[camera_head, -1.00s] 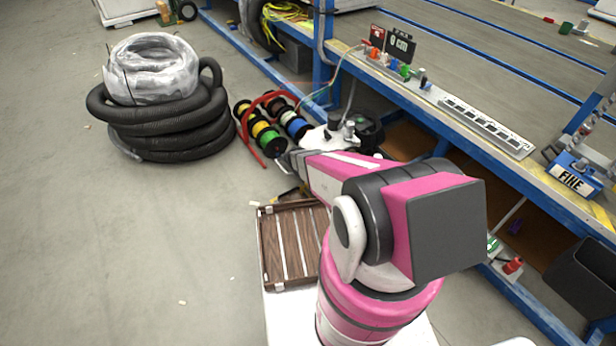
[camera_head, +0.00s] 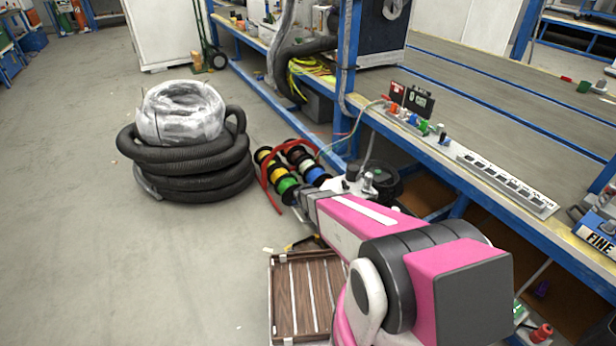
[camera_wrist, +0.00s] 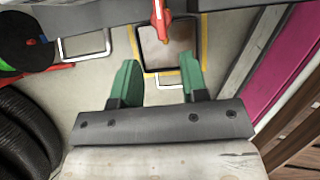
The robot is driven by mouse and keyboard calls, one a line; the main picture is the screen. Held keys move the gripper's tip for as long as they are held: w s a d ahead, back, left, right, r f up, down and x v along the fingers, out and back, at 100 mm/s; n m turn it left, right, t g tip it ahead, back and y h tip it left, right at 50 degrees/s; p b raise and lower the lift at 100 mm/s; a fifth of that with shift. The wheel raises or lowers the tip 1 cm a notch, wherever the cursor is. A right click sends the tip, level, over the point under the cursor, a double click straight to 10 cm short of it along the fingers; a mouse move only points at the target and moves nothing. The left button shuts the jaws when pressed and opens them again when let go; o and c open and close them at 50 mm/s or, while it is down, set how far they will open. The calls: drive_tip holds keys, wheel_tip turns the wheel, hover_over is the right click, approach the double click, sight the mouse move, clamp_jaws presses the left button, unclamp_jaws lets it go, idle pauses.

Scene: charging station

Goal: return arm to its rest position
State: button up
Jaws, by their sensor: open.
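My arm, pink, white and dark grey, reaches forward over the floor in the head view, to the left of the workbench (camera_head: 480,190). My gripper (camera_wrist: 159,75) shows in the wrist view with two green fingers spread apart and nothing between them. In the head view the fingertips are too small and hidden behind my arm to make out. Beyond the fingers in the wrist view is a grey panel with a yellow border (camera_wrist: 165,52). A red and orange piece (camera_wrist: 160,20) stands out above it.
A coil of black hose (camera_head: 190,165) with a wrapped roll (camera_head: 180,112) lies on the floor at left. A rack of coloured wire spools (camera_head: 285,185) stands near the arm's end. A brown slatted tray (camera_head: 305,290) sits below the arm.

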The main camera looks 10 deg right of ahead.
drive_tip(key=s+d+r+m+y, duration=0.1)
drive_tip(key=s+r+m, duration=0.4)
drive_tip(key=r+m, duration=0.2)
drive_tip(key=s+d+r+m+g+y, duration=0.1)
drive_tip(key=s+r+m, duration=0.3)
drive_tip(key=r+m, duration=0.4)
drive_tip(key=s+d+r+m+y, duration=0.1)
drive_tip(key=s+r+m, duration=0.4)
drive_tip(key=r, duration=0.7)
drive_tip(key=m+y, duration=0.1)
drive_tip(key=m, duration=0.1)
drive_tip(key=shift+s+d+m+g, duration=0.3)
drive_tip(key=shift+d+g, duration=0.1)
drive_tip(key=shift+f, duration=0.1)
